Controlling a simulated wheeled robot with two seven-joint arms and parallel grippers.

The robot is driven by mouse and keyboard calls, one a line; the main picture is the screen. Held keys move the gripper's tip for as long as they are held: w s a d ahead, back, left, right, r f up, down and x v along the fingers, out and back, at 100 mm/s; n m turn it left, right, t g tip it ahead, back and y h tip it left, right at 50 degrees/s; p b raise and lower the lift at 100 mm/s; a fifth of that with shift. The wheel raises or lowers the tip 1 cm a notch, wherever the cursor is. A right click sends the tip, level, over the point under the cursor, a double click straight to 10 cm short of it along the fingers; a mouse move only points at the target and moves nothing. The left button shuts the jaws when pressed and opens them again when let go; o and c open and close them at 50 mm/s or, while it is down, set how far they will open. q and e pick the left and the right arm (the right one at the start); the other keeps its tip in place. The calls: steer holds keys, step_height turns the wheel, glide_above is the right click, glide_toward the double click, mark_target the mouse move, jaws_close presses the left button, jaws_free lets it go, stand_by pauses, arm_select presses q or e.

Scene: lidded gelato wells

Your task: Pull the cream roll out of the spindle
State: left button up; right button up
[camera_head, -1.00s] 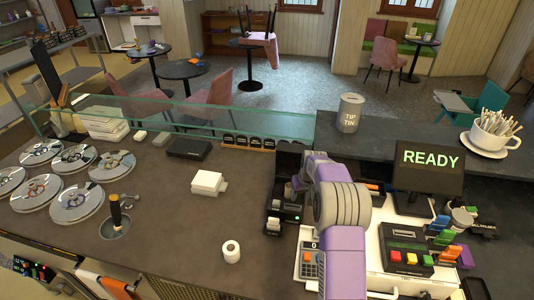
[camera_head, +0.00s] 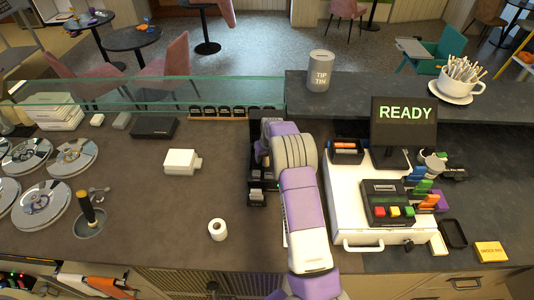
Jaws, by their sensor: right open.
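A black printer (camera_head: 257,198) stands on the counter left of the white cash drawer, with its raised back part partly showing behind my right arm. The spindle and the cream roll cannot be made out; my purple and white right arm covers the middle of the printer. My right gripper (camera_head: 262,156) is over the printer, open, with its fingertips mostly hidden by the arm. A small white roll (camera_head: 217,230) with a dark core stands upright on the counter, left of the printer and apart from the gripper. My left gripper is not in view.
A white box (camera_head: 181,162) and a black flat case (camera_head: 155,128) lie left of the printer. The READY screen (camera_head: 404,120) and key panel (camera_head: 387,204) are at the right. A glass screen (camera_head: 180,92) runs behind. Counter around the white roll is clear.

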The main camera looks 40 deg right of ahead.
steer(key=c, duration=1)
steer(key=shift+r+p, duration=0.3)
steer(key=shift+r, duration=0.5)
steer(key=shift+r+p, duration=1.75)
steer(key=shift+r, duration=1.6)
